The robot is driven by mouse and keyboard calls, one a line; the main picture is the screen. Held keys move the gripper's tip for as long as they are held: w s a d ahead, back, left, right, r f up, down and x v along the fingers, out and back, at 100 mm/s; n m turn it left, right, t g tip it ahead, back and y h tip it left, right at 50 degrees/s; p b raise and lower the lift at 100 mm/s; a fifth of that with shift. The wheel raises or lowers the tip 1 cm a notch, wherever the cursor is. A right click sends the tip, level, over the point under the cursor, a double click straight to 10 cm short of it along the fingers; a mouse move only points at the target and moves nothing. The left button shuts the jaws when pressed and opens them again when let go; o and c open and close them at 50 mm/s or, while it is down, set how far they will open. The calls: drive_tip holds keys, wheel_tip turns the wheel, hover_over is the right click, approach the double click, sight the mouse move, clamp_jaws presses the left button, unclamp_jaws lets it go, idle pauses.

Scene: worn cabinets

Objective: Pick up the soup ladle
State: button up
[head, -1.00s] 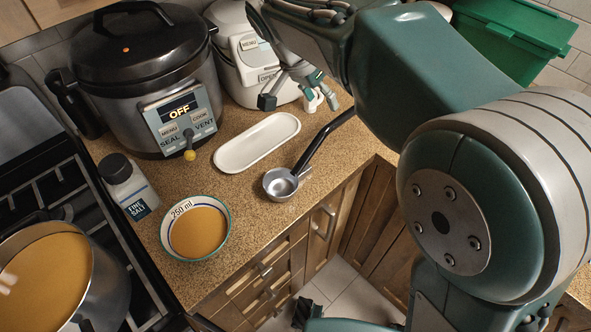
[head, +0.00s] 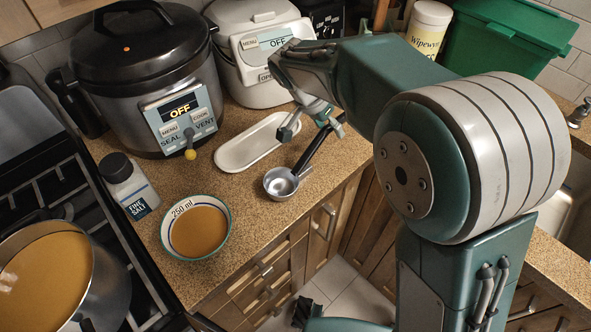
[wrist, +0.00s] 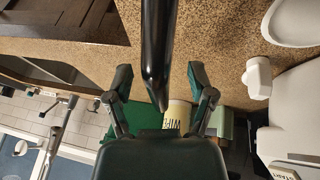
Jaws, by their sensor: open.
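The soup ladle lies on the speckled counter, with its round metal bowl (head: 280,184) near the front edge and its black handle (head: 312,150) slanting up to the right. My gripper (head: 314,128) is open over the handle, one finger to each side in the head view. In the wrist view the black handle (wrist: 157,45) runs down from the top into the gap between the open fingertips (wrist: 160,78). Gaps show on both sides of it. Whether any finger touches it, and the exact height, I cannot tell.
A white oblong tray (head: 232,154) lies just left of the ladle. A soup bowl (head: 195,230), a salt bottle (head: 128,185) and a dark pressure cooker (head: 140,75) stand farther left. A white cooker (head: 262,85) stands behind. The counter's front edge is close to the ladle.

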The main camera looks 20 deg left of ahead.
drive_tip(key=shift+d+f, duration=0.1)
drive_tip(key=shift+d, duration=0.05)
drive_tip(key=shift+c, duration=0.4)
clamp_jaws()
